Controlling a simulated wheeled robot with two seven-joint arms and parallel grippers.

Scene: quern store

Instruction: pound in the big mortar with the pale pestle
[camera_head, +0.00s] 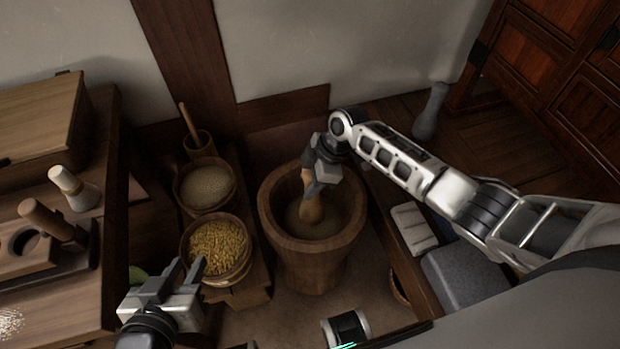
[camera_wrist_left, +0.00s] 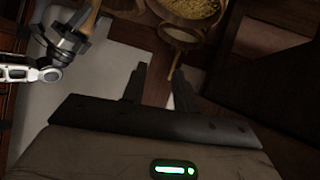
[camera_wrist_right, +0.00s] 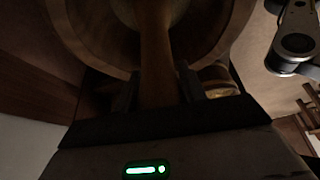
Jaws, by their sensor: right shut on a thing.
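The big wooden mortar (camera_head: 313,257) stands on the floor at the middle of the head view, with brownish contents in its bowl. My right gripper (camera_head: 313,180) is over the bowl, shut on a light-brown wooden pestle (camera_head: 311,208). The pestle's lower end is inside the mortar; I cannot tell whether it touches the contents. In the right wrist view the pestle (camera_wrist_right: 156,60) runs from between the fingers toward the mortar (camera_wrist_right: 95,45). My left gripper (camera_head: 187,270) is open and empty, left of the mortar and near the grain basket.
A basket of yellow grain (camera_head: 217,247) and a basket of pale grain (camera_head: 205,186) stand left of the mortar. A pale-headed pestle (camera_head: 75,188) and a brown one (camera_head: 45,220) are on the left bench. A grey pestle-like thing (camera_head: 431,112) stands at the back right.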

